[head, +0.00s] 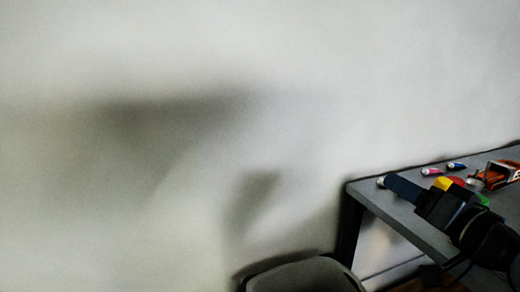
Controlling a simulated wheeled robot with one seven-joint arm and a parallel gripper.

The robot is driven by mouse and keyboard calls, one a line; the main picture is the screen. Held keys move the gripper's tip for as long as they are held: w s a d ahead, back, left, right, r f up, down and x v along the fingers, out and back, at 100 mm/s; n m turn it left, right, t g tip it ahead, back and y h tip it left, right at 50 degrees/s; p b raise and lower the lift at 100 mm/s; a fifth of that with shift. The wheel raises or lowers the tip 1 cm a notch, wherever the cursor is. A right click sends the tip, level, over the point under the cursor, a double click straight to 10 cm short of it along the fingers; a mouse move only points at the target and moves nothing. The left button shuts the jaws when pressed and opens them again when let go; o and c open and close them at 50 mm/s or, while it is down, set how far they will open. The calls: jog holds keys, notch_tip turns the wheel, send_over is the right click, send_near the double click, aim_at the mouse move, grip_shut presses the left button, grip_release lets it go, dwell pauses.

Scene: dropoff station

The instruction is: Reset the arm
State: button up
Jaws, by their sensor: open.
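My gripper (424,198) is at the lower right of the head view, on my dark arm that comes in from the right edge. It is over or in front of the grey table (409,222) as seen from here. A dark blue-grey piece (404,188) reaches left from it; I cannot tell whether it is a finger or a thing on the table. The jaws are open, and I see nothing held between them. The arm hides part of the tabletop.
On the table are an orange-and-black box (501,174), a red-and-white item (431,171), a blue-and-white item (456,166), and yellow (442,183) and green (483,199) pieces beside my gripper. A grey chair (305,276) stands left of the table. A bare wall fills the left.

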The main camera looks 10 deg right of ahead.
jog(key=s+a+f+m+g+h+p, duration=0.2)
jog(key=s+a+f+m+h, duration=0.15)
jog(key=s+a+f, duration=1)
jog(key=s+a+n+g+y+p, duration=0.1)
jog(key=s+n, duration=0.8)
jog(key=s, duration=1.4)
jog(key=shift+a+f+n+y, duration=0.2)
jog(key=shift+n+y, duration=0.15)
jog(key=shift+y, duration=0.4)
